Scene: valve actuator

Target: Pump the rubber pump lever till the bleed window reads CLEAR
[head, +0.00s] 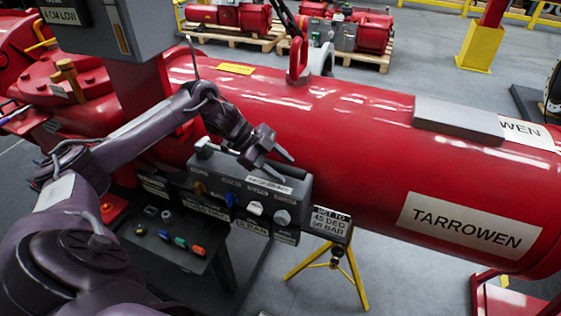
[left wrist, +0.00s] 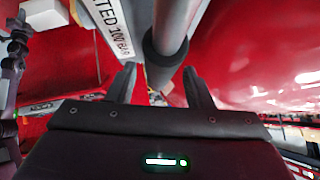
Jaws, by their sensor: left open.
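My left gripper (head: 274,158) is open in front of the red cylinder, just above the grey control box (head: 232,185). In the left wrist view my left gripper (left wrist: 160,78) has one finger on each side, with a visible gap between them. A grey rod with a black rubber-like sleeve (left wrist: 163,62), which looks like the pump lever, reaches down to just above this gap. I cannot tell whether it lies between the fingers; neither finger appears closed on it. No bleed window reading is legible. My right gripper is out of view.
The large red cylinder (head: 375,120) fills the middle and right. A dark shelf (head: 165,232) with small coloured parts stands below the control box. A yellow tripod stand (head: 335,262) is at its right. Pallets with red units (head: 235,30) stand behind; grey floor is open there.

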